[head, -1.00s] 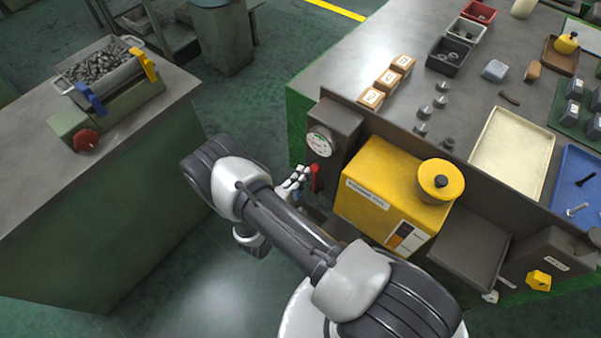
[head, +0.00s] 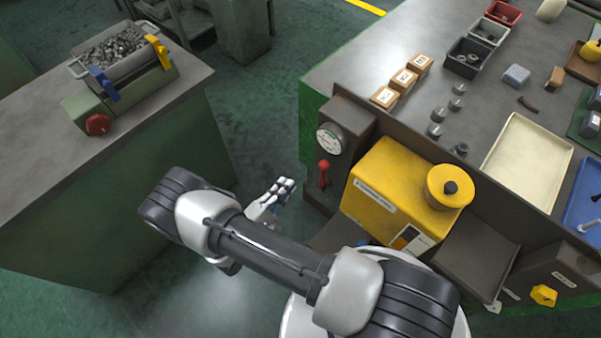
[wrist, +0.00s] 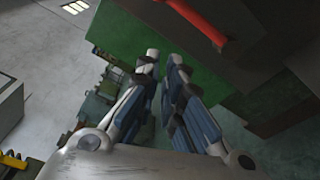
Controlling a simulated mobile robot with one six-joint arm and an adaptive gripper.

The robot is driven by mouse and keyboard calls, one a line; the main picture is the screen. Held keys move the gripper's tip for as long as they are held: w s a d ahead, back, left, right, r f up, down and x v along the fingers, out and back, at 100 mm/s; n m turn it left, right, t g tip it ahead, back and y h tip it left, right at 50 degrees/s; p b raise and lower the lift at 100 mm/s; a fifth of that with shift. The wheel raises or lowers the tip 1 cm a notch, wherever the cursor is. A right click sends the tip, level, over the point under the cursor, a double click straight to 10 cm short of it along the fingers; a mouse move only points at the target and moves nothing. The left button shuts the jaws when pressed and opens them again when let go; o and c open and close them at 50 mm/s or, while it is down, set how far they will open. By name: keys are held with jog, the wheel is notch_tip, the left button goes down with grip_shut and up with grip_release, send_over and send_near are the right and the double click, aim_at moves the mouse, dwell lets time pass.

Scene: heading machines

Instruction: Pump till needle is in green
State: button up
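The round white gauge (head: 329,141) sits on a dark housing at the bench's left corner. Its needle and coloured bands are too small to read. The lever also shows as a red bar at the top of the wrist view (wrist: 202,20). My gripper (head: 284,187) is left of the lever and apart from it. In the wrist view its two fingers (wrist: 164,58) have a narrow gap with nothing between them.
A yellow oil tank (head: 385,190) with a round cap stands right of the lever on the bench's front. A second bench (head: 160,108) with a bin of metal parts is at left. Open green floor lies between them. Trays and small blocks cover the main bench.

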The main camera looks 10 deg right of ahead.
aim_at(322, 174)
jog(key=shift+o, duration=1.4)
jog(key=s+n+t+p, duration=0.1)
jog(key=s+n+p, duration=0.2)
jog(key=s+n, duration=0.6)
jog(key=n, duration=0.4)
jog(key=shift+s+d+r+n, duration=0.15)
jog(key=shift+s+d+n, duration=0.15)
jog(key=shift+s, duration=0.1)
jog(key=shift+n, duration=0.3)
jog(key=b+x, duration=0.1)
jog(key=x, duration=1.6)
jog(key=shift+d+f, duration=0.15)
jog(key=shift+f, duration=0.1)
jog(key=shift+c, duration=0.4)
grip_shut()
